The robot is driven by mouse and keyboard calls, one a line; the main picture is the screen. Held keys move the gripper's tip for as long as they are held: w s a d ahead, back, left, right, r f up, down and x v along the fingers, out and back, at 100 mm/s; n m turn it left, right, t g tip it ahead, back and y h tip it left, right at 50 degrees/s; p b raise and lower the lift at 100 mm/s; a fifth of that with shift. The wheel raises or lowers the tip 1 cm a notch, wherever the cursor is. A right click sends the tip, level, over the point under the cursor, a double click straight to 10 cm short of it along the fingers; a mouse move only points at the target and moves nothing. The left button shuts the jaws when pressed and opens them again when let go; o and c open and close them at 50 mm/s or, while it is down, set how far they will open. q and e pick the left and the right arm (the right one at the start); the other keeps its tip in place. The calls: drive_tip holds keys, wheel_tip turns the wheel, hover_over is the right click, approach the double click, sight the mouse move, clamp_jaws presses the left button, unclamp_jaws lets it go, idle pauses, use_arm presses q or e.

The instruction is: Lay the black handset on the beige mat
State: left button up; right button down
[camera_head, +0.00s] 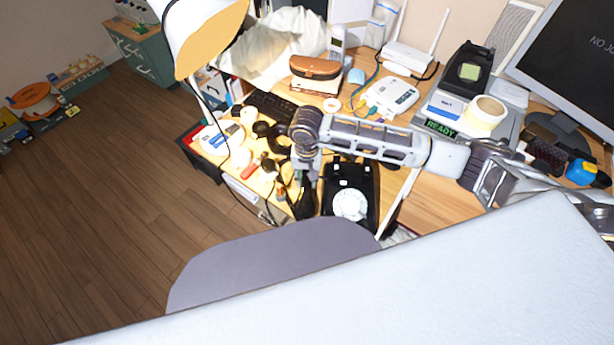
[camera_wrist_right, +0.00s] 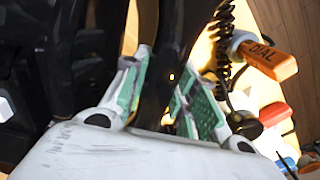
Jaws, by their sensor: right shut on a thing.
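My right gripper (camera_head: 304,176) is shut on the black handset (camera_head: 306,201), left of the black dial phone (camera_head: 362,177) with its white dial. In the right wrist view, the dark handset (camera_wrist_right: 168,72) passes between the green-padded fingers of the right gripper (camera_wrist_right: 166,88). A coiled black cord (camera_wrist_right: 224,40) shows beside it. In the head view I cannot tell whether the handset touches anything below it. I cannot make out the beige mat for certain. My left gripper does not show.
Small tools and dark round items (camera_head: 262,130) crowd the desk left of the gripper. An orange block marked DIAL (camera_wrist_right: 268,58) shows in the wrist view. A white lamp (camera_head: 190,18) stands at upper left. A READY display (camera_head: 441,129) and a tape roll (camera_head: 487,112) stand at right.

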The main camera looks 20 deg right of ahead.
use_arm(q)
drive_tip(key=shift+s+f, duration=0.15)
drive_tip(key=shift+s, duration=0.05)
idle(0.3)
use_arm(e)
drive_tip(key=shift+f, duration=0.1)
drive_tip(key=c, duration=1.1)
unclamp_jaws()
drive_tip(key=shift+c, duration=0.2)
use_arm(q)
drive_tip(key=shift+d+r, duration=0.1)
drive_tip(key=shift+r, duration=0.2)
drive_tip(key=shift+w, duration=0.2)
